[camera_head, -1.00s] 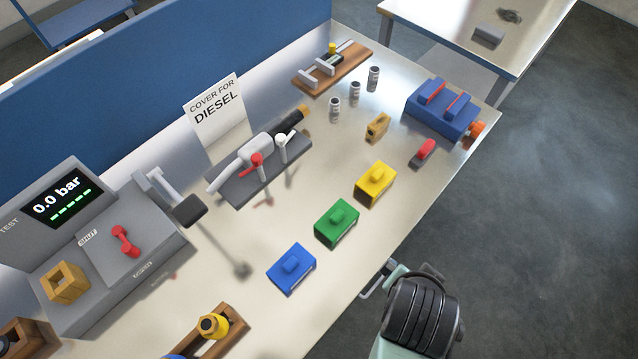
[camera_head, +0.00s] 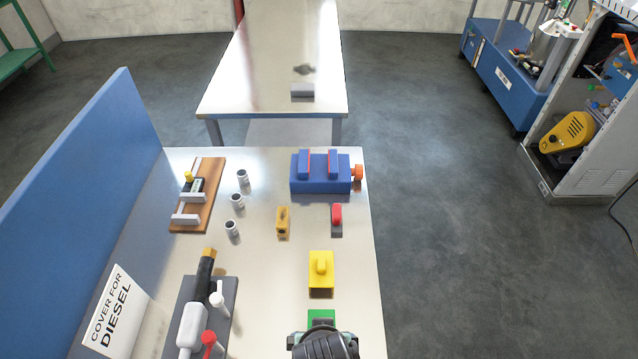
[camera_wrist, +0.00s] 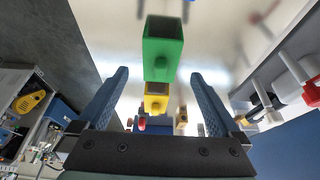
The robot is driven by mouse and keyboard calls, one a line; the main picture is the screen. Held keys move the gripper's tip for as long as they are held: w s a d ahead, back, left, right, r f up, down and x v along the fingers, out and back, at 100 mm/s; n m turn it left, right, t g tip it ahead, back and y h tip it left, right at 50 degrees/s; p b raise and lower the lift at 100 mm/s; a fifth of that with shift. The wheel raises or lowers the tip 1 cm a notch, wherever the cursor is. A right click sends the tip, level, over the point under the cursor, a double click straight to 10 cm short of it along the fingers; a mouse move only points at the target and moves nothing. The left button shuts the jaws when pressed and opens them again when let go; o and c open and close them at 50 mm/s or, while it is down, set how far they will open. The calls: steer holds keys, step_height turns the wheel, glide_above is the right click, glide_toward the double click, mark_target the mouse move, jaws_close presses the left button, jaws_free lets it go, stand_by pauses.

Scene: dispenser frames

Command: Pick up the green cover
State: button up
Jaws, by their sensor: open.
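The green cover (camera_wrist: 162,42), a block with a knob, sits on the bench and shows in the wrist view between and beyond my fingers. In the head view only a strip of the green cover (camera_head: 321,317) shows; my arm hides the rest. My gripper (camera_wrist: 158,74) is open, its two blue fingers apart with nothing held between them. The fingers look apart from the cover. In the head view the fingertips are hidden.
A yellow cover (camera_head: 321,270) stands just beyond the green one. A tan block (camera_head: 283,222), a red-topped piece (camera_head: 337,218) and a blue box (camera_head: 320,176) stand farther off. A fixture (camera_head: 205,318) with red and white handles is to the left.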

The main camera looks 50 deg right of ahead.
steer(key=shift+p+x, duration=0.45)
steer(key=shift+x, duration=3.1)
steer(key=shift+w, duration=0.15)
steer(key=c, duration=1.4)
